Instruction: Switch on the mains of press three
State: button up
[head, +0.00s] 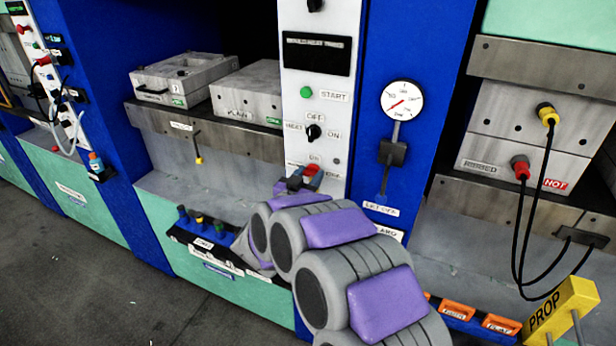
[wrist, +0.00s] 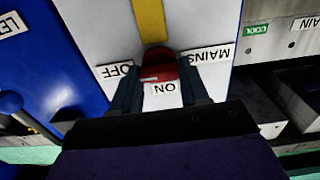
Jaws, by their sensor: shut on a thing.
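The red mains switch (head: 312,170) sits low on the white control panel (head: 318,110) in the middle of the head view. In the wrist view the red switch (wrist: 160,66) shows close up, with upside-down labels MAINS, OFF and ON around it. My gripper (head: 300,182) reaches the panel's lower end. In the wrist view, the two dark fingers of my gripper (wrist: 160,90) stand either side of the red switch, shut on it. Its exact setting is hard to tell. My fingers and arm hide the panel's bottom in the head view.
Above are a black knob (head: 313,132), a green START button (head: 306,92) and a dark display (head: 316,53). A gauge (head: 402,100) and lever (head: 392,152) stand right. A yellow PROP block (head: 560,310) and black cables (head: 520,240) are at far right. Floor is clear at lower left.

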jog(key=shift+a+r+n+p, duration=0.15)
jog(key=shift+n+p, duration=0.15)
jog(key=shift+p, duration=0.7)
jog(key=n+p, duration=0.1)
jog(key=p, duration=0.1)
jog(key=shift+r+p, duration=0.2)
jog(key=shift+p, duration=0.15)
jog(key=n+p, duration=0.1)
jog(key=p, duration=0.3)
jog(key=shift+n+p, duration=0.35)
jog(key=shift+n, duration=0.05)
jog(key=n+p, duration=0.4)
jog(key=p, duration=0.4)
jog(key=n+p, duration=0.3)
jog(key=p, duration=0.2)
jog(key=shift+w+a, duration=0.1)
jog(key=shift+a, duration=0.05)
jog(key=n+p, duration=0.2)
jog(key=n, duration=0.1)
jog(key=n+p, duration=0.1)
jog(key=shift+f+n, duration=0.3)
jog(key=shift+n, duration=0.1)
jog(key=shift+f+n+p, duration=0.2)
jog(key=shift+n+p, duration=0.65)
jog(key=shift+n, duration=0.55)
